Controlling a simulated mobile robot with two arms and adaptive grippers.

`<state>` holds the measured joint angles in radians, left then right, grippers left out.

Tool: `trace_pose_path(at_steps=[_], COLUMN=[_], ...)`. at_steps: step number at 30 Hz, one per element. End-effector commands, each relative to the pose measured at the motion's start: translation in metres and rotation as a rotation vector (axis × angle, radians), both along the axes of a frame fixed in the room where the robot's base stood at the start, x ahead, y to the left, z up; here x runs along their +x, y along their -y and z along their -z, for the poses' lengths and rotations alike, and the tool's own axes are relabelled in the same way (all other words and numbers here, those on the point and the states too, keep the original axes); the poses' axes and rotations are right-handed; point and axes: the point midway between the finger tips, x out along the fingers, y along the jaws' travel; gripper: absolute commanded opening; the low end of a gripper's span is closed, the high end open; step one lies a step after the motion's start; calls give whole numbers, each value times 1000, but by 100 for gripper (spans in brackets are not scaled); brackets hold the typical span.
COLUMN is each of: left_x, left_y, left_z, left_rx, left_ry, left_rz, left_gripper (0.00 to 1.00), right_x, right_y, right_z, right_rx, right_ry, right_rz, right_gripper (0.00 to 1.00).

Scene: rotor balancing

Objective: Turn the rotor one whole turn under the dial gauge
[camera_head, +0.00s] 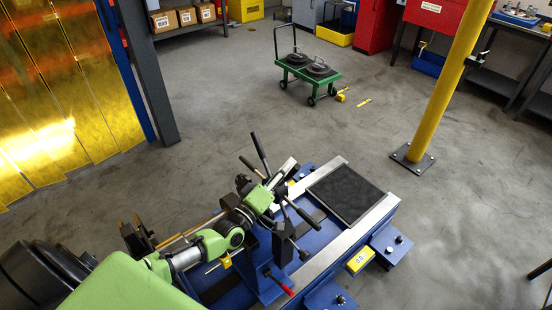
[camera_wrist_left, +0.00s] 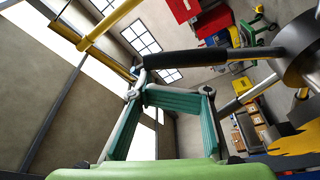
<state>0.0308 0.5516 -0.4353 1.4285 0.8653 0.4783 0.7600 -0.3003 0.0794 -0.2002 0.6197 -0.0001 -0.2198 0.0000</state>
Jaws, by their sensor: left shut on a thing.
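The rotor stand with its blue bed (camera_head: 320,245) and silver rails lies in the lower middle of the head view. Several dark spoke-like handles (camera_head: 300,211) stick out around its hub, which my arm partly covers. My left gripper (camera_head: 279,190) is at these handles, its green body close to the hub. In the left wrist view, the fingers of my left gripper (camera_wrist_left: 171,90) are shut on a dark handle (camera_wrist_left: 215,56), which runs right towards a dark round part (camera_wrist_left: 302,52). I cannot make out the dial gauge for certain. My right gripper is not in view.
A yellow post (camera_head: 445,85) stands on the floor to the right. A green cart (camera_head: 308,73) with dark discs stands farther back. A yellow curtain (camera_head: 60,100) hangs at left. A red-handled lever (camera_head: 280,284) is at the stand's near side. The floor between is open.

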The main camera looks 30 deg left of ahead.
Motion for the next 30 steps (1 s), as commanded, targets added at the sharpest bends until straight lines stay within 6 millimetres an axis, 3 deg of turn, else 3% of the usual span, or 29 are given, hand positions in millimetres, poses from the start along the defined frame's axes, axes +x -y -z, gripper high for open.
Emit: trace_pose_path(at_steps=[1, 9, 30], left_x=[-5, -14, -32], left_y=[11, 33, 76], left_z=[11, 25, 69], left_rx=[23, 149, 454], left_ry=[-3, 49, 180], left_rz=[9, 9, 3], left_gripper=[0, 0, 0], right_x=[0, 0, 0], right_y=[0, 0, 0], right_z=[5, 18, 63], right_rx=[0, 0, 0], right_ry=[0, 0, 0], right_rz=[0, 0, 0], right_gripper=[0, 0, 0])
